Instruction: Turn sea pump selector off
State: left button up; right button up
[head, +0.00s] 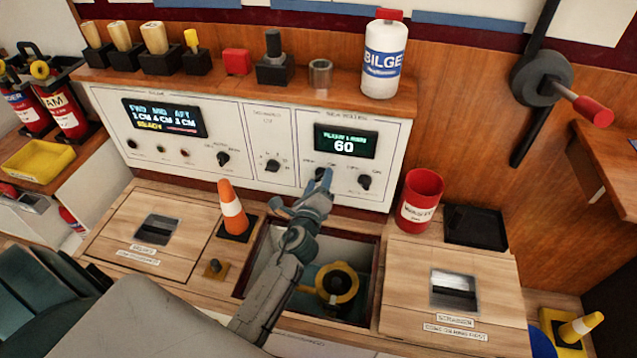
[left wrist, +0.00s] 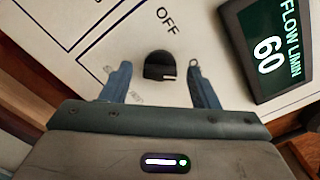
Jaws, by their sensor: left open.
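The panel's right section has a dark green display (head: 345,141) reading 60; its "FLOW L/MIN" label shows in the left wrist view (left wrist: 268,47). The black selector knob (left wrist: 160,67) below that display has "OFF" printed beside it and a small white mark on its edge. My left gripper (head: 323,180) reaches up to the panel and covers most of this knob in the head view. In the left wrist view its two blue fingers (left wrist: 159,64) are open, one on each side of the knob, with visible gaps. Contact cannot be told. My right gripper is not in view.
Another knob (head: 365,181) sits just right, and a middle-section knob (head: 272,165) sits left. Below are an open hatch (head: 262,245) with a yellow-ringed fitting (head: 337,284), an orange cone (head: 232,207) and a red cup (head: 420,197). A BILGE bottle (head: 384,57) stands on the shelf.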

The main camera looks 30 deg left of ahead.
pick_arm(q)
jog(key=c, duration=1)
